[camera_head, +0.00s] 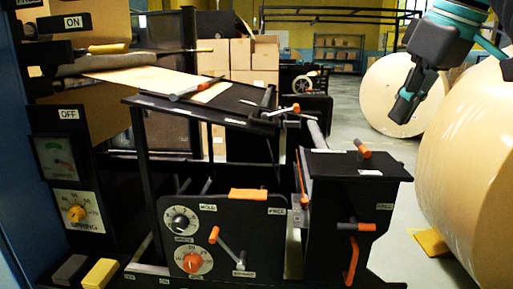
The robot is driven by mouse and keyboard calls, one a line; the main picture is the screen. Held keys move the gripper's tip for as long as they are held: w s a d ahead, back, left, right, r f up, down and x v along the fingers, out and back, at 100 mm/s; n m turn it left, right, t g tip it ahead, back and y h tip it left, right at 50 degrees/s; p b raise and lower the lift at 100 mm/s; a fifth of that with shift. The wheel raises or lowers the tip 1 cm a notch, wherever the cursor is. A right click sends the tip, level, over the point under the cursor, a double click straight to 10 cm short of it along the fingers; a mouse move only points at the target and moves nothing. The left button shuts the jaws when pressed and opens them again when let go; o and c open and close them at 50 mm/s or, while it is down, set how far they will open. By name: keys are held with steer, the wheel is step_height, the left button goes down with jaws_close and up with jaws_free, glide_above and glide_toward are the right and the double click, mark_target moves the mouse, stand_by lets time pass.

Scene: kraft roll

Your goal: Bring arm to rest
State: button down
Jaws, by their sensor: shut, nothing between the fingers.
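My gripper (405,106) is at the upper right, at the end of my dark and teal arm. Its fingers point down and to the left and are shut with nothing in them. It hangs in front of a large kraft roll (376,92) and touches nothing that I can make out. The upper part of my arm is cut off by the picture's edge.
A black machine with a dial panel (221,213) and orange-handled levers (364,227) fills the centre. A second kraft roll (470,170) stands at the right edge with a yellow wedge (431,242) beside it. Cardboard boxes (240,58) are stacked behind. Floor shows between machine and rolls.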

steer(key=w+d+f+m+t+h, duration=0.1)
steer(key=w+f+m, duration=0.15)
steer(key=f, duration=0.55)
steer(key=w+d+f+m+h, duration=0.15)
steer(key=f+m, duration=0.25)
steer(key=f, duration=0.4)
steer(key=s+a+f, duration=0.4)
steer(key=s+f, duration=0.2)
steer(key=f, duration=0.3)
steer(key=s+a+f, duration=0.5)
steer(key=s+f, duration=0.2)
steer(key=f, duration=0.3)
steer(key=shift+s+n+t, duration=0.3)
steer(key=shift+n+t, duration=0.1)
steer(key=shift+n, duration=0.05)
